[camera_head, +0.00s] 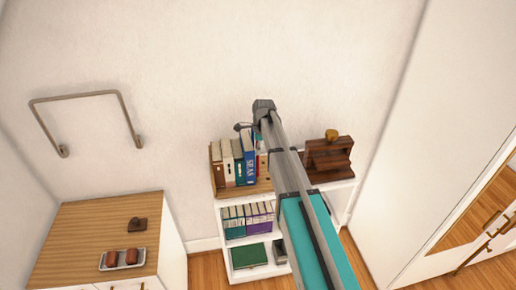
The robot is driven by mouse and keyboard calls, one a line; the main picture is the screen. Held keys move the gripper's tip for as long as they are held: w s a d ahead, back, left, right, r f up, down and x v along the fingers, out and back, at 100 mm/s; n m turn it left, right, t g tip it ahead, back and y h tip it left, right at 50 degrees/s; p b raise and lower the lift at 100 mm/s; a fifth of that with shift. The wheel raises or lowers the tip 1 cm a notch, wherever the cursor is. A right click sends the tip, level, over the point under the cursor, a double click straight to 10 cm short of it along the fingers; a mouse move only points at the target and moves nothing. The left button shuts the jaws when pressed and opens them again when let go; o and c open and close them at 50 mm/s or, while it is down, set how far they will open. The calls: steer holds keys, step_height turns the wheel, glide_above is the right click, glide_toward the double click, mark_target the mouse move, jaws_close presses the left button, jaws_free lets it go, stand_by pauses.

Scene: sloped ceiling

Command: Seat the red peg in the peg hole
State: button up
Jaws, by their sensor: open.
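I cannot make out a clear red peg or a peg hole. Two reddish-brown rounded pieces (132,255) lie in a pale tray (106,268) on the wooden-topped cabinet at the lower left. A small dark brown block (138,224) with a raised part sits behind the tray; whether it has a hole is too small to tell. My gripper (241,127) is at the far end of my arm, above the bookshelf and well to the right of the tray. It is small in view, open, with nothing visible in it.
A white bookshelf (226,247) holds several books (238,163). A dark wooden stand (328,158) with a gold knob (332,135) is on its top right. White wardrobe doors (440,140) stand right. The wooden cabinet top (85,222) has bare room.

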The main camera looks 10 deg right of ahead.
steer(key=shift+r, duration=0.1)
step_height(320, 180, up, 12)
steer(key=d+p, duration=0.1)
steer(key=p, duration=1.1)
steer(key=shift+s+d, duration=0.1)
stand_by(0.7)
steer(key=s+a+n+h, duration=0.1)
steer(key=s+n, duration=1.8)
steer(key=s, duration=1)
step_height(320, 180, down, 24)
steer(key=b, duration=2.3)
steer(key=shift+a, duration=0.15)
